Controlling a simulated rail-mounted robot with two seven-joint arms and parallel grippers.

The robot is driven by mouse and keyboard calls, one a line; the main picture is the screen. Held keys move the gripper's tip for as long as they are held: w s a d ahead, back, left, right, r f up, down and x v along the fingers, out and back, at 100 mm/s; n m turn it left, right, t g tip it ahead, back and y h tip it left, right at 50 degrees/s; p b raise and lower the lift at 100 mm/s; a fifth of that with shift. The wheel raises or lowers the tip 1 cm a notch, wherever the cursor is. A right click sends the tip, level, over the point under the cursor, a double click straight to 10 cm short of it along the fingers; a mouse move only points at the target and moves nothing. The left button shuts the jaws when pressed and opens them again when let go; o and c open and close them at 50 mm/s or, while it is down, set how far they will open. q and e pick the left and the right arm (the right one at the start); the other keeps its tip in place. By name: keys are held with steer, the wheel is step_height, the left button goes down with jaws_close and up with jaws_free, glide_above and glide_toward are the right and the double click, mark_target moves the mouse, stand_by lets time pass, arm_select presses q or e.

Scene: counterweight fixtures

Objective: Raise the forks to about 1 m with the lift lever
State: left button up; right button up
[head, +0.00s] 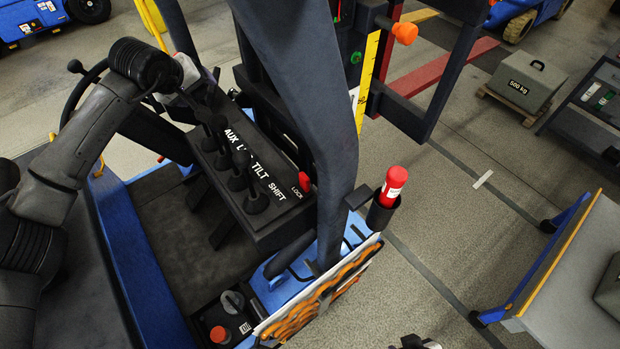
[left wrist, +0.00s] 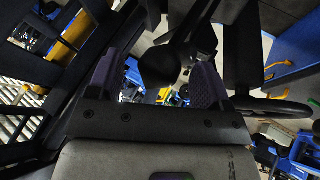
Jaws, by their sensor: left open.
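The lever console (head: 285,205) carries a row of black-knobbed levers, with the labels AUX, TILT, SHIFT and a red LOCK knob (head: 304,182). The label between AUX and TILT is partly covered by the lift lever (head: 240,158). My left gripper (head: 200,88) is at the far end of the row, beyond the AUX end, partly hidden by its wrist. In the left wrist view its fingers (left wrist: 158,85) are apart, with a dark rounded knob (left wrist: 160,66) showing between or beyond them; contact cannot be told. A yellow height scale (head: 368,80) stands by the mast.
A dark overhead-guard post (head: 335,120) rises right of the console. A steering wheel (head: 78,90) is close to my left arm. A red bottle (head: 391,185) sits in a holder. A 500 kg weight (head: 525,82) and a blue-sided cart (head: 560,270) stand right; floor between is clear.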

arm_select(q)
steer(key=shift+r, duration=0.1)
steer(key=shift+s+a+r, duration=0.1)
steer(key=shift+s+r, duration=0.15)
steer(key=shift+r, duration=0.05)
steer(key=p+v, duration=0.1)
steer(key=v, duration=0.8)
stand_by(0.4)
